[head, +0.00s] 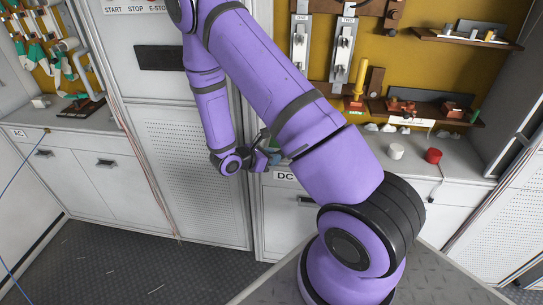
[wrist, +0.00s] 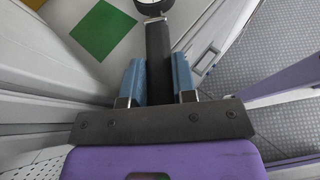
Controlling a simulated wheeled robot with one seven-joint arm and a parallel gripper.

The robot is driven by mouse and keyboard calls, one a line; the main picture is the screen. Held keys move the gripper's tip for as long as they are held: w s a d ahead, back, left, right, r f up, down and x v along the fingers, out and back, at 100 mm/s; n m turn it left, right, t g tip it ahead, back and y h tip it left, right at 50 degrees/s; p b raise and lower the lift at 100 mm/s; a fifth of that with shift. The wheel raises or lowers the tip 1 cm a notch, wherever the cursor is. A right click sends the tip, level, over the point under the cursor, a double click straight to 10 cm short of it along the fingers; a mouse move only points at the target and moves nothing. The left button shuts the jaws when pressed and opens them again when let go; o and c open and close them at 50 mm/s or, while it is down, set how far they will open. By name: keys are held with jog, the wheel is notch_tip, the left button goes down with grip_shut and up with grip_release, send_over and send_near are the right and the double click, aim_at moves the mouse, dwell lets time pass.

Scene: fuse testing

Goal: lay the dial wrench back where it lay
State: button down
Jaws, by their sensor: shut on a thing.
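The dial wrench (wrist: 158,52) has a black handle and a round white-faced dial at the top edge of the wrist view, partly cut off. My gripper (wrist: 158,75) is shut on the handle, with one blue finger on either side of it. In the head view my gripper (head: 262,155) is near the left end of the right counter, by the DC label (head: 285,176). My arm hides much of that counter, and I cannot make out the wrench clearly there. The wrench appears above or beside the counter; contact cannot be told.
A green square (wrist: 104,30) lies flat on the pale surface left of the wrench. A white cap (head: 396,151) and a red cap (head: 433,156) stand on the right counter (head: 465,158). A white perforated cabinet (head: 195,170) stands left of my gripper.

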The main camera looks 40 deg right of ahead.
jog(key=shift+f, duration=0.6)
dwell(0.3)
jog(key=c, duration=0.8)
grip_release()
jog(key=shift+c, duration=0.2)
jog(key=shift+a, duration=0.15)
jog(key=v, duration=1)
jog(key=shift+a+r, duration=0.2)
jog(key=shift+a, duration=0.05)
